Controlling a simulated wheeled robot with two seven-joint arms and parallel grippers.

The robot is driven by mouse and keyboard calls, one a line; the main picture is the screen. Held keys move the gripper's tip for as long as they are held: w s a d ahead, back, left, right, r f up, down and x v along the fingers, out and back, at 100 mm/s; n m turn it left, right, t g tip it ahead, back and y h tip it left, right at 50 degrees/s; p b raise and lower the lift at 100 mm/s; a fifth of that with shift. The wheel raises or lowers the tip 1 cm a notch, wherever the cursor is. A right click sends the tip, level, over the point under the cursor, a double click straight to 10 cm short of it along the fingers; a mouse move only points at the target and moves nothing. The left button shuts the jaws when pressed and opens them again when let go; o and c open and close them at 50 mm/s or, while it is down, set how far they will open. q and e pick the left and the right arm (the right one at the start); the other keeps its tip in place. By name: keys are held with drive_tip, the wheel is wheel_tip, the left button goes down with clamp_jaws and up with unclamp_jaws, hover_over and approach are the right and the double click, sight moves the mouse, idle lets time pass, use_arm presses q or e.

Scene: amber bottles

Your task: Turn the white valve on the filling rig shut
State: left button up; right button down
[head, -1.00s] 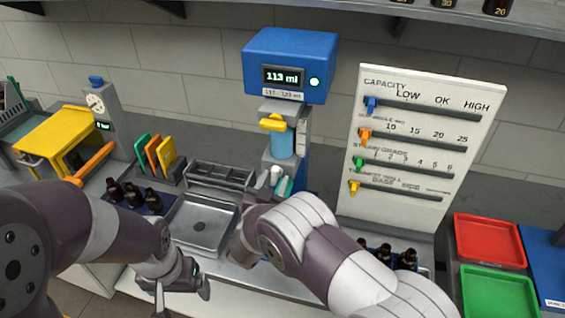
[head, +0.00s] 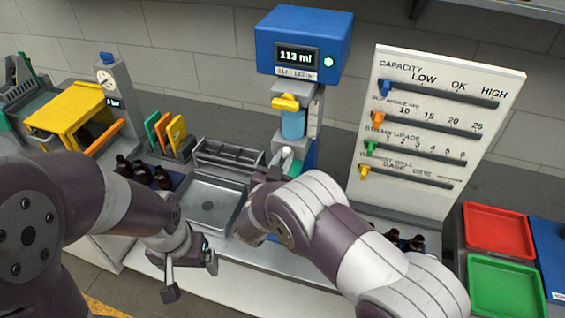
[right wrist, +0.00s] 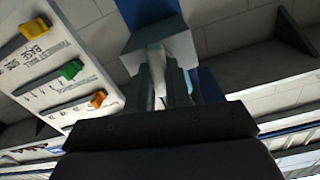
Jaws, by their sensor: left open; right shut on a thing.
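The filling rig (head: 303,50) stands at the back, with a blue head that reads 113 ml and a green light. Its white valve (head: 287,152) shows as a small white tip low on the rig, below the blue cylinder. In the right wrist view the white valve handle (right wrist: 158,72) stands between the two fingers of my right gripper (right wrist: 162,88), which is shut on it. In the head view my right wrist and arm hide most of that grip. My left gripper (head: 190,278) is open and empty, low in front of the bench edge.
A metal tray (head: 208,207) and dark bottles (head: 146,172) are left of my right arm. A white slider board (head: 425,140) stands close on the right. Red (head: 497,230) and green (head: 505,287) trays are at far right.

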drive_tip(key=shift+f+m+b, duration=0.15)
drive_tip(key=shift+m+b, duration=3.8)
drive_tip(key=shift+b, duration=2.6)
drive_tip(key=shift+f+m+b, duration=0.1)
drive_tip(key=shift+m+b, duration=3.85)
drive_tip(key=shift+b, duration=2.55)
drive_tip(key=shift+d, duration=0.1)
drive_tip(key=c, duration=1)
unclamp_jaws()
drive_tip(key=shift+r, duration=0.1)
drive_tip(key=shift+c, duration=0.2)
drive_tip(key=shift+s, duration=0.15)
drive_tip(key=b+v, duration=0.2)
drive_tip(key=v, duration=1)
drive_tip(key=shift+s, duration=0.25)
